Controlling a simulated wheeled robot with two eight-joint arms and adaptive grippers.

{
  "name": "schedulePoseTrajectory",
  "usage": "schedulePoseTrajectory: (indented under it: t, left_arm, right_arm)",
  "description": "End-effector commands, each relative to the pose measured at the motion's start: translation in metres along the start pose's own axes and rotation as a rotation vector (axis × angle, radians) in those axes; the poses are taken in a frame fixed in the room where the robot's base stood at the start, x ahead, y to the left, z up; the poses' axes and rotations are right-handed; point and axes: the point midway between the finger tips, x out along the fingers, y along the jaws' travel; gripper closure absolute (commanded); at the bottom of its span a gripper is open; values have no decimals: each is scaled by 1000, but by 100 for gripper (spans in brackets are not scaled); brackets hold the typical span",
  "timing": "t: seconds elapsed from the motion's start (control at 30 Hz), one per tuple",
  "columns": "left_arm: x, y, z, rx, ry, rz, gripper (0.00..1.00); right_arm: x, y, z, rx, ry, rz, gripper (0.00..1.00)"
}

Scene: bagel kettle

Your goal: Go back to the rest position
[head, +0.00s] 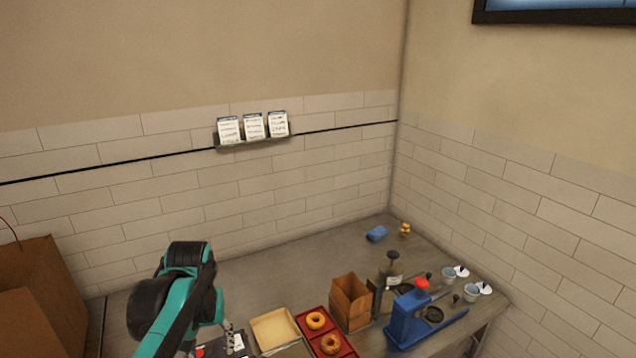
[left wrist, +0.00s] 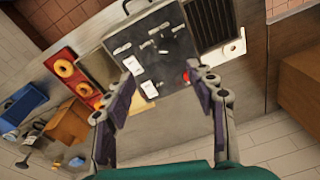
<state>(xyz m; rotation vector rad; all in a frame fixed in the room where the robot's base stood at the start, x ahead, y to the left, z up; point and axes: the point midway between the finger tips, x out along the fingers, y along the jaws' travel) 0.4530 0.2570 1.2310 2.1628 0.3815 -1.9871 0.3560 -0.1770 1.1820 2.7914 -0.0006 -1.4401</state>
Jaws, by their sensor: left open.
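My left arm comes in at the lower left of the head view, and its gripper (head: 232,338) is near the bottom edge, partly cut off. In the left wrist view the left gripper (left wrist: 163,75) has its two fingers spread wide apart with nothing between them. Beyond the fingers is a dark panel (left wrist: 178,50) with white labels and a red knob. The gripper appears to be above the table's front area, apart from the panel. My right gripper is in neither view.
A blue object (head: 376,234) lies at the back. A cardboard box (head: 35,295) is at far left. The back middle is clear.

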Motion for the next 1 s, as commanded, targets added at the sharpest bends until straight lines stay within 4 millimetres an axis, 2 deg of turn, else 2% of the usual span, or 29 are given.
schedulePoseTrajectory:
  t: [0.03, 0.1, 0.3, 0.63, 0.7, 1.0]
  left_arm:
    - [0, 6, 16, 29, 42, 13, 44]
    - [1, 14, 34, 72, 119, 36, 44]
    - [13, 31, 79, 178, 315, 91, 44]
    - [40, 47, 124, 288, 540, 152, 44]
    - [63, 48, 123, 284, 533, 149, 44]
    - [136, 51, 130, 282, 530, 149, 44]
  right_arm:
    - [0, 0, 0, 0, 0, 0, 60]
    - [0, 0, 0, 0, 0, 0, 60]
    - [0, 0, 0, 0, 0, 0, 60]
    - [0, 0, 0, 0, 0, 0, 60]
    - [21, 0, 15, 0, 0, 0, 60]
    - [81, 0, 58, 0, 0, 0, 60]
